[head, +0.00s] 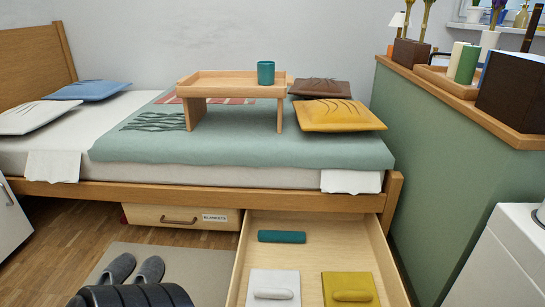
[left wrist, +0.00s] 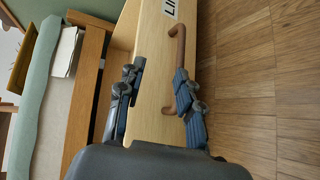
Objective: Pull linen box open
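The linen box (head: 375,245) is a light wooden drawer standing well out from under the bed in the head view. Its front is below the frame there. In the left wrist view its front panel (left wrist: 155,85) carries a partly cut label starting "LI" and a brown bar handle (left wrist: 177,45). My left gripper (left wrist: 158,95) has its fingers wide apart, one by the panel's edge, the other overlapping the handle's near end. I cannot tell whether they touch. My right gripper is not in view.
A closed box labelled "BLANKETS" (head: 180,218) sits under the bed, left of the linen box. Grey slippers (head: 150,269) lie on a rug (head: 195,275). Folded cloths (head: 274,287) lie in the linen box. A green partition (head: 425,150) stands close on the right.

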